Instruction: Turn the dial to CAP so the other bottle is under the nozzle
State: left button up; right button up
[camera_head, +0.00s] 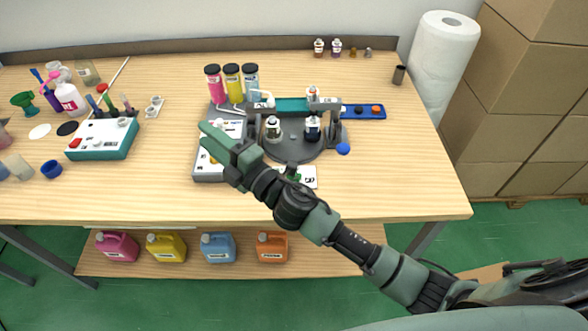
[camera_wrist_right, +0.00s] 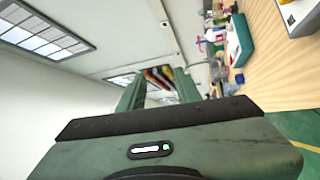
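The perfume machine stands on the wooden table with a grey control box (camera_head: 205,172) at its left. My right forearm and gripper cross over this box, so the dial and its CAP mark cannot be made out. A dark round turntable (camera_head: 291,151) carries a bottle with a pale label (camera_head: 272,129) at left and a dark blue bottle (camera_head: 312,130) at right. My right gripper (camera_head: 207,133) is above the control box. In the wrist view its fingers (camera_wrist_right: 158,90) stand apart with nothing held. My left gripper is not in view.
Pink (camera_head: 214,84), yellow (camera_head: 233,82) and blue (camera_head: 252,80) cylinders stand behind the box. A blue tray (camera_head: 364,111) is right of the machine. A teal-sided box (camera_head: 103,140) and several small items are at left. The front right tabletop is clear.

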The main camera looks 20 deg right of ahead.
jog(key=s+a+n+g+y, duration=0.25)
jog(key=a+n+g, duration=0.25)
jog(key=n, duration=0.3)
jog(key=s+a+n+g+y, duration=0.1)
jog(key=a+n+g+y, duration=0.35)
jog(key=n, duration=0.35)
jog(key=d+f+n+g+h, duration=0.4)
jog(key=f+n+g+h, duration=0.35)
jog(key=f, duration=0.25)
jog(key=w+d+f+n+h, duration=0.1)
jog(key=w+d+h, duration=0.1)
jog(key=d, duration=0.6)
jog(key=w+d+f+n+h, duration=0.1)
jog(key=d+h, duration=0.4)
jog(key=d, duration=0.3)
jog(key=w+d+f+n+h+p, duration=0.1)
jog(key=w+d+h, duration=0.1)
jog(key=d, duration=0.6)
jog(key=shift+w+d+n+h, duration=0.1)
jog(key=shift+w+n+h, duration=0.25)
jog(key=shift+h, duration=0.4)
jog(key=shift+s+d+f, duration=0.1)
jog(key=shift+d, duration=0.15)
notch_tip(320, 180, down, 6)
jog(key=shift+a+f+p, duration=0.1)
jog(key=shift+p, duration=0.95)
jog(key=shift+f, duration=0.5)
